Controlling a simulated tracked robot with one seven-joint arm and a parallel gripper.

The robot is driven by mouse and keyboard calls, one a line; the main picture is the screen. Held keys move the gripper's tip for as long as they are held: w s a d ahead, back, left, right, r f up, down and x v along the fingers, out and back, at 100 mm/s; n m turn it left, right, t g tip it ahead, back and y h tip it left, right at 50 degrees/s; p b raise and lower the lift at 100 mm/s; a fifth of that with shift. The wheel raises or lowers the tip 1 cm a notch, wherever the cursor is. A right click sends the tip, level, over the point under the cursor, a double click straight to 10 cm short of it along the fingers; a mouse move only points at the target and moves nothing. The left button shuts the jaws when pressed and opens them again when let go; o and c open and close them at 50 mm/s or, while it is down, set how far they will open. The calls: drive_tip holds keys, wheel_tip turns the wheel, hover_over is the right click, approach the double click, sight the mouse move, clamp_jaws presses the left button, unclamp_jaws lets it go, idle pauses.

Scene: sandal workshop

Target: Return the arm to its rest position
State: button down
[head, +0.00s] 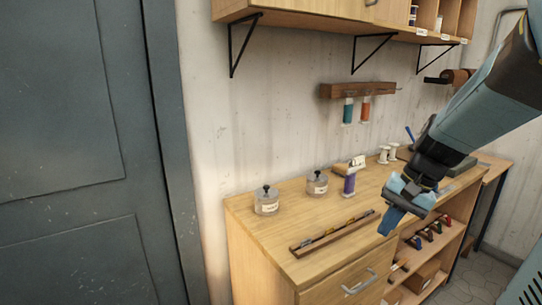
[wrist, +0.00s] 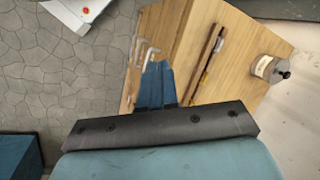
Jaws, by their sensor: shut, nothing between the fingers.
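My gripper (head: 392,222) is on the right of the head view, at the end of my arm, in front of the wooden workbench (head: 245,212). Its blue fingers are together with nothing between them. In the wrist view the shut fingers (wrist: 157,82) point over the bench front, near the metal drawer handles (wrist: 146,54). The fingers appear apart from the bench in both views.
A wall rack (head: 357,90) and a wooden cabinet (head: 290,10) hang above. A grey door (head: 75,150) is at left.

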drive_tip(key=s+a+r+n+t+h, duration=0.2)
drive_tip(key=s+r+n+t+h, duration=0.2)
drive_tip(key=s+r, duration=0.4)
drive_tip(key=shift+r+n+t, duration=0.4)
drive_tip(key=shift+r+n, duration=0.05)
drive_tip(key=shift+n, duration=0.45)
